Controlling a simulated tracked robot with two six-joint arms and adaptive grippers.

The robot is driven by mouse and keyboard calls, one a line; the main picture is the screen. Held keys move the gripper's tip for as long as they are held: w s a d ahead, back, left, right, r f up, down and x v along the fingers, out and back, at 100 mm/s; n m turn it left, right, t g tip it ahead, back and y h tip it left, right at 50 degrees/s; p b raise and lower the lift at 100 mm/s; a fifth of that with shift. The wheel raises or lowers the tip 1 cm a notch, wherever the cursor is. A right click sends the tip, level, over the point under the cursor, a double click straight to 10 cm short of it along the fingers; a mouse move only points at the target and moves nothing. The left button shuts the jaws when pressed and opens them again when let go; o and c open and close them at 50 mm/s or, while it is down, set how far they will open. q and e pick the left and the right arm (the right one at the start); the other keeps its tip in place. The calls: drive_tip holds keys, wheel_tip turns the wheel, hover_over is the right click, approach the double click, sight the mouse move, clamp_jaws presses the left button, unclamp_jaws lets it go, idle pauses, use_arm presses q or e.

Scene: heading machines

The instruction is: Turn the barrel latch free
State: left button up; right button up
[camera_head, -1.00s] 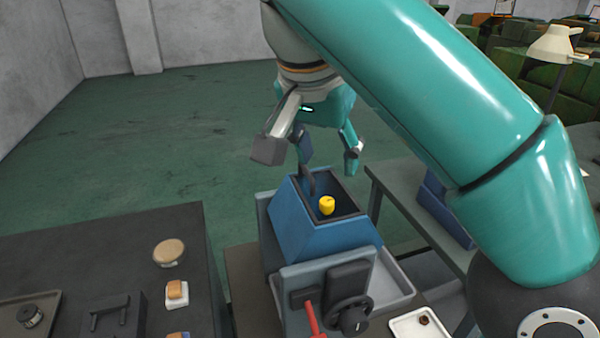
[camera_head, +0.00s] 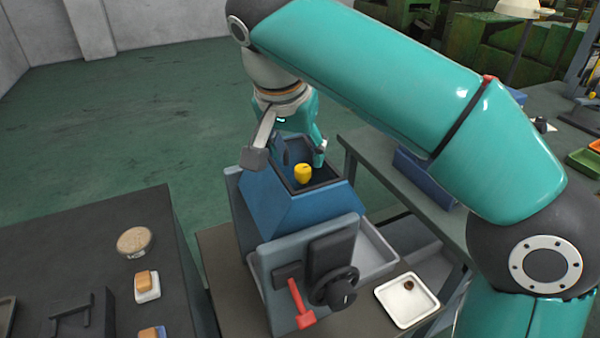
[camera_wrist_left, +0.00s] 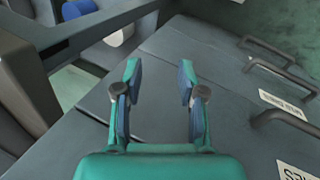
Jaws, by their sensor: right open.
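A blue machine housing (camera_head: 287,212) with an open top stands in the middle of the head view, and a small yellow part (camera_head: 303,174) sits in its opening. On its grey front plate (camera_head: 345,240) are a black round knob (camera_head: 342,291) and a red lever (camera_head: 300,303). I cannot tell for certain which part is the barrel latch. My right gripper (camera_head: 288,157) is open over the opening, its fingers spread around and just behind the yellow part, apparently not touching it. My left gripper (camera_wrist_left: 160,84) is open and empty in the left wrist view, and out of the head view.
A white tray (camera_head: 390,308) with a small brown part stands right of the machine. A dark table (camera_head: 95,235) at left carries a round tan-topped dish (camera_head: 134,241) and small blocks. A grey bench (camera_head: 372,160) lies behind right. Drawers with handles (camera_wrist_left: 280,75) lie below my left gripper.

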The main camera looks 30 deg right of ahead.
sight(302, 169)
drive_tip(key=x, duration=0.5)
drive_tip(key=c, duration=1)
drive_tip(key=shift+a, duration=0.15)
clamp_jaws()
